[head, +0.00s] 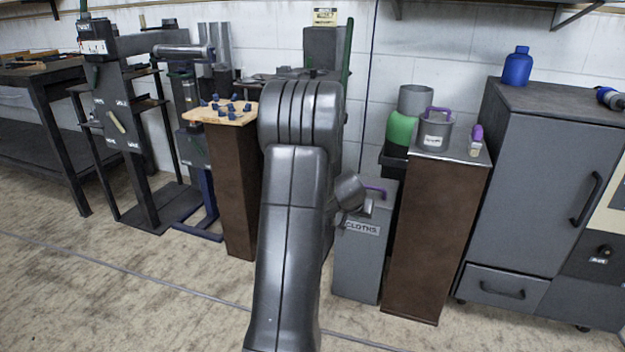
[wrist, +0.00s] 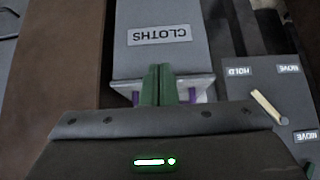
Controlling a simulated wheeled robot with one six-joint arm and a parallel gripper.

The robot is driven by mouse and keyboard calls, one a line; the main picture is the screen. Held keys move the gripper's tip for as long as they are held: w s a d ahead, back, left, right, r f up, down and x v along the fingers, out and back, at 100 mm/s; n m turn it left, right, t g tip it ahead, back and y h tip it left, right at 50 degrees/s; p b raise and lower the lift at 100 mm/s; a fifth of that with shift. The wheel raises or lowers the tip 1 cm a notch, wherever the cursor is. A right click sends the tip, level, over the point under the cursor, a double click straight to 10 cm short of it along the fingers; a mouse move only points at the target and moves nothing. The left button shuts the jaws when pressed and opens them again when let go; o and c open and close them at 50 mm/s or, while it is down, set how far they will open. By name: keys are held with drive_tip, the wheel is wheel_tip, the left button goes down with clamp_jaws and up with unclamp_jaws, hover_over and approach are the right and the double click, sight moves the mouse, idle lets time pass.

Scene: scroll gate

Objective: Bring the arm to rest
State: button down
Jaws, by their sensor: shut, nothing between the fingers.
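My gripper (wrist: 158,72) shows in the wrist view, with its two green fingers together and nothing between them. The fingers overlap the picture of the grey CLOTHS bin (wrist: 168,18), whose label appears upside down there; I cannot tell how far apart they are. In the head view my arm rises through the middle and hides most of the gripper. The CLOTHS bin (head: 357,262), with a purple handle, stands just right of my arm there.
A brown pedestal (head: 430,240) holds a grey pot (head: 433,135). Another pedestal (head: 232,190) carries a wooden board with blue pieces. A grey cabinet (head: 530,190) stands right. A dark panel with a pale lever (head: 117,122) stands left. The front floor is clear.

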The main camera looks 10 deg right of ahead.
drive_tip(key=w+d+p, duration=0.2)
drive_tip(key=w+d, duration=0.3)
drive_tip(key=w, duration=0.3)
drive_tip(key=shift+d+f, duration=0.15)
drive_tip(key=shift+f, duration=0.2)
idle(0.4)
drive_tip(key=shift+s+r, duration=0.1)
